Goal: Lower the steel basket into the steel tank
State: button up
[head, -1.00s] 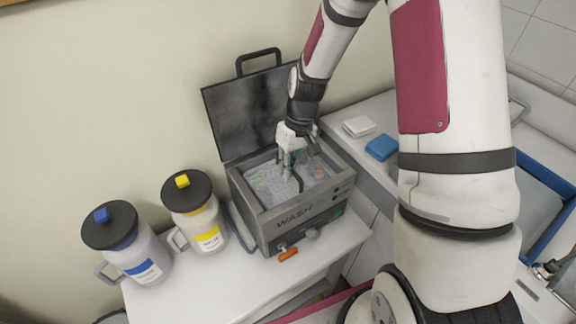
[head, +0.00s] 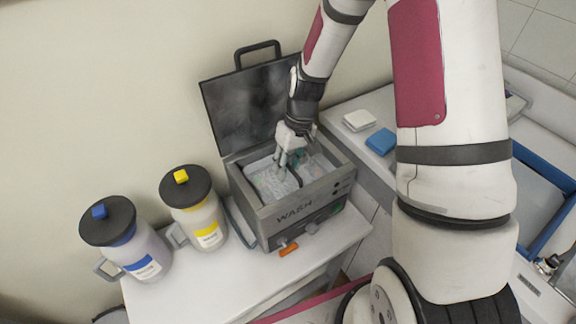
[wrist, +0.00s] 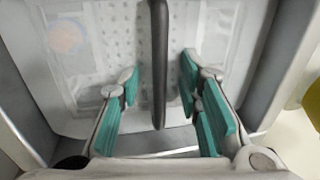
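The grey steel tank (head: 293,217), marked WASH, stands on the white table with its lid raised behind it. The steel basket (head: 270,185) sits inside the tank, below its rim, with clear bags in it. In the wrist view the basket's perforated floor (wrist: 122,42) and dark handle (wrist: 158,65) show. My gripper (head: 283,167) reaches down into the tank opening. In the wrist view its teal-padded fingers (wrist: 158,82) are apart, one on each side of the handle, with a gap on both sides. Whether the basket touches the tank floor is hidden.
A blue-labelled jug (head: 140,255) and a yellow-labelled jug (head: 203,222) stand left of the tank. A blue block (head: 381,142) and a white block (head: 359,120) lie on the counter to the right. The raised lid (head: 250,105) stands close behind my gripper.

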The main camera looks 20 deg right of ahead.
notch_tip(320, 180, up, 12)
jog(key=d, duration=0.2)
jog(key=shift+w, duration=0.25)
jog(key=s+a+r+t+h, duration=0.1)
jog(key=s+r+t+h, duration=0.1)
jog(key=s+r, duration=0.95)
jog(key=s+r+m+t, duration=0.2)
jog(key=s+r, duration=0.4)
jog(key=s, duration=0.4)
jog(key=shift+s+a+t, duration=0.3)
jog(key=shift+s+t, duration=0.05)
jog(key=shift+t, duration=0.35)
jog(key=shift+r, duration=0.1)
